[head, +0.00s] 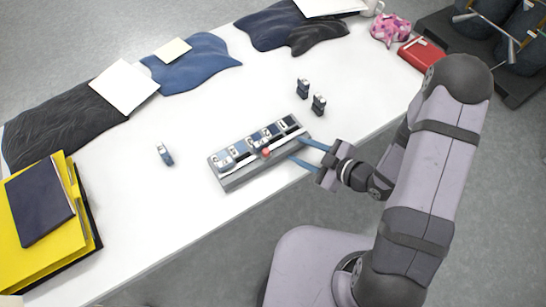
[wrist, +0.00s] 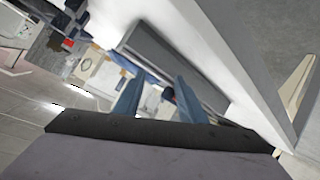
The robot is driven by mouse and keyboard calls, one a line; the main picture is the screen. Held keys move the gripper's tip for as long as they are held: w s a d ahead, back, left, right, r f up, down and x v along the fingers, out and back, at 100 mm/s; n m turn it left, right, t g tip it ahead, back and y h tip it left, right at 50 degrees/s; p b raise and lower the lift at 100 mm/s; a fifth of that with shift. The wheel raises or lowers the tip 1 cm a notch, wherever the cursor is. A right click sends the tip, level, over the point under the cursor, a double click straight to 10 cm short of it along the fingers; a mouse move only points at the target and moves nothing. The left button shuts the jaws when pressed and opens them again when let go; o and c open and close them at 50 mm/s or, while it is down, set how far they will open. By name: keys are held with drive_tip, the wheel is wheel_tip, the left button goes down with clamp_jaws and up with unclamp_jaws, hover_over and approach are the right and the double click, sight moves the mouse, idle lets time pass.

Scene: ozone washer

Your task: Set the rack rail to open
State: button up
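The grey rack (head: 232,181) lies slantwise on the white table and holds several small blue-and-grey units in a row. A pale rail (head: 285,144) runs along its front side, with a red knob (head: 265,152) near the middle. My gripper (head: 297,149) is open, its two blue fingers pointing at the right part of the rack's front side. The knob lies left of the fingertips, and the fingers appear empty. In the wrist view, the fingers (wrist: 157,80) are spread, with the rack's grey side (wrist: 150,45) beyond them.
Two small loose units (head: 303,88) (head: 319,104) stand behind the rack, and another (head: 165,154) lies to its left. Yellow folders (head: 70,235), dark cloths (head: 60,115) and a red book (head: 421,53) lie towards the table's ends. The table in front-left of the rack is clear.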

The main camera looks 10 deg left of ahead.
sight(269, 154)
drive_tip(key=s+y, duration=0.1)
drive_tip(key=s+a+y, duration=0.1)
drive_tip(key=s+a+y+b, duration=0.1)
drive_tip(key=s, duration=0.1)
drive_tip(key=shift+a+r+y, duration=0.25)
drive_tip(key=shift+r+y, duration=0.05)
drive_tip(key=shift+r, duration=0.1)
drive_tip(key=m, duration=0.1)
drive_tip(key=s+m+t+b, duration=0.1)
drive_tip(key=s+m+y, duration=0.1)
drive_tip(key=shift+s+d+f+b, duration=0.1)
drive_tip(key=shift+d+f+b, duration=0.2)
drive_tip(key=shift+f+b, duration=0.1)
drive_tip(key=shift+s+d+f+m+t+b, duration=0.15)
drive_tip(key=shift+s+m+t, duration=0.1)
drive_tip(key=shift+m+t, duration=0.25)
drive_tip(key=shift+s+d+m+t+b, duration=0.15)
drive_tip(key=shift+s+m+t, duration=0.15)
drive_tip(key=shift+m, duration=0.3)
drive_tip(key=shift+w+a, duration=0.1)
drive_tip(key=shift+p+x, duration=0.4)
drive_tip(key=shift+x, duration=0.7)
drive_tip(key=shift+p+x, duration=0.65)
drive_tip(key=shift+x, duration=1.85)
